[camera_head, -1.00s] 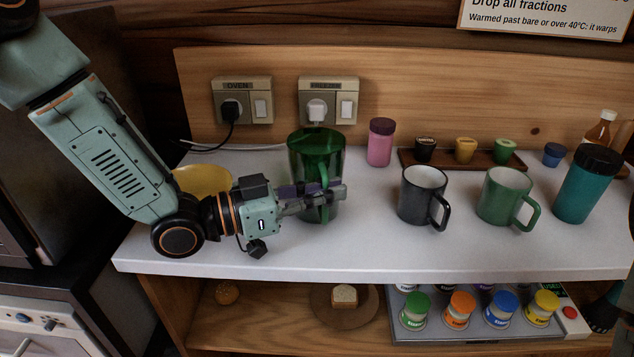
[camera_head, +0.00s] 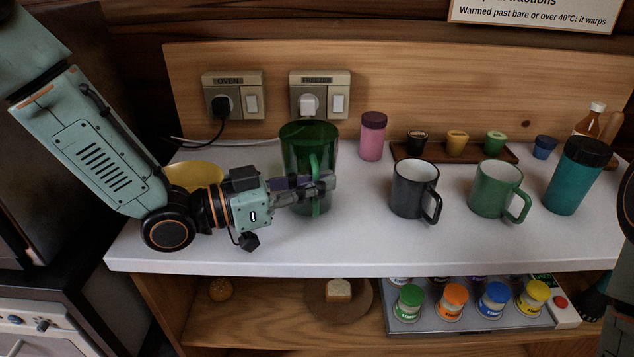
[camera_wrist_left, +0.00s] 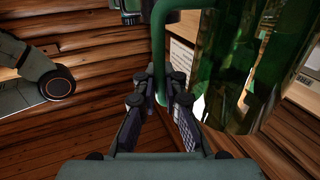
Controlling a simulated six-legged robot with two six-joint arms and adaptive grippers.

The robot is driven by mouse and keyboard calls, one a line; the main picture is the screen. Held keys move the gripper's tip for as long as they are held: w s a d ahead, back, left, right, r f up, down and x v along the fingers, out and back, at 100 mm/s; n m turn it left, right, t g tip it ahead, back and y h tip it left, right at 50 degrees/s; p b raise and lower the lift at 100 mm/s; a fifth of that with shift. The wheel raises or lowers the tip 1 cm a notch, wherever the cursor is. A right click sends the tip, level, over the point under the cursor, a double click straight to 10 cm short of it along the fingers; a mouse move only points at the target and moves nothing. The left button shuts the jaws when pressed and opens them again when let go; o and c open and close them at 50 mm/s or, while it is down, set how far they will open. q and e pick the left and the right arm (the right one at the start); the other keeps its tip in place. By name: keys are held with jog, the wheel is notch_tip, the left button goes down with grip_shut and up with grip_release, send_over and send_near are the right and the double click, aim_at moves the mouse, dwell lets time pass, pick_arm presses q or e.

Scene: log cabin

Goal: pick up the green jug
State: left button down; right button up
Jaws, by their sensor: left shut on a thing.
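My left gripper (camera_head: 322,186) comes in from the left and is shut on the handle, in front of the jug's body. In the left wrist view, the jug (camera_wrist_left: 240,75) fills the upper right, and its green handle runs down between the fingers of the left gripper (camera_wrist_left: 166,100). The fingers hide part of the jug's lower half, so I cannot tell whether its base touches the counter.
A yellow bowl (camera_head: 193,176) sits behind my left wrist. Right of the jug are a pink jar (camera_head: 372,140), a dark mug (camera_head: 408,192), a green mug (camera_head: 490,192) and a teal bottle (camera_head: 575,182). Wall sockets (camera_head: 320,95) are behind the jug. The front counter strip is clear.

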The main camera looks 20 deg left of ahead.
pick_arm(q)
jog(key=shift+r+p, duration=1.3)
jog(key=shift+r, duration=3.45)
jog(key=shift+s, duration=0.1)
